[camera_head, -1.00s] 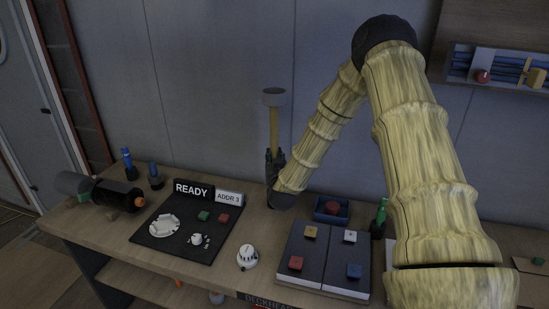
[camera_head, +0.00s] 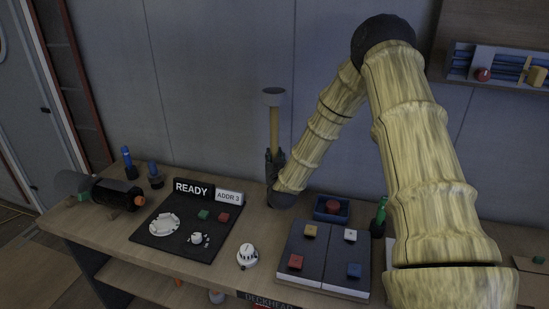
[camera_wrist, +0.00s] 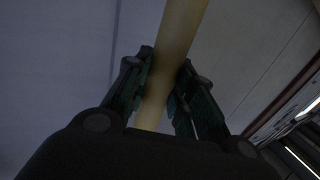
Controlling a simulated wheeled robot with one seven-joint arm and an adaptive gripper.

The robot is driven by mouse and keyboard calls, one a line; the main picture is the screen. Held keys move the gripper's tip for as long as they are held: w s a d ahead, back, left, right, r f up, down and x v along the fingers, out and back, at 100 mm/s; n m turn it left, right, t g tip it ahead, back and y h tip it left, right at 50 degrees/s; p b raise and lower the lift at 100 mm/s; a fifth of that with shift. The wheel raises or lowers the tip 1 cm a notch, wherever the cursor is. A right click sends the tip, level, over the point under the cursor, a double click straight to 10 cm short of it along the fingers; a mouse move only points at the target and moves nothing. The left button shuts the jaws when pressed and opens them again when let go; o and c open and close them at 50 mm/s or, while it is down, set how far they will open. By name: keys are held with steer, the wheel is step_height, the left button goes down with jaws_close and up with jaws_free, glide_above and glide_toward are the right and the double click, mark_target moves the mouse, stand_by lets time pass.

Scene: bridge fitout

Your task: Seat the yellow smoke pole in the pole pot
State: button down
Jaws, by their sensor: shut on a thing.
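The yellow smoke pole (camera_head: 274,130) stands nearly upright toward the back of the bench, with a wide grey head (camera_head: 273,97) on top. My gripper (camera_head: 274,157) is shut around its lower part. In the wrist view the pole (camera_wrist: 174,50) runs up between the two dark fingers, which close on it from both sides. The pole's lower end is hidden by the gripper. A dark round shape (camera_head: 281,201) shows under the gripper at the bench; I cannot tell whether it is the pole pot or part of my wrist.
A dark panel (camera_head: 165,238) with READY and ADDR 3 signs lies left of the gripper. The grey wall (camera_head: 215,90) rises close behind.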

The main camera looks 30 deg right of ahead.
steer(key=shift+f+b, duration=0.95)
steer(key=shift+f, duration=0.4)
stand_by(0.3)
steer(key=c, duration=1.1)
jaws_free()
steer(key=shift+c, duration=0.2)
steer(key=v, duration=1.2)
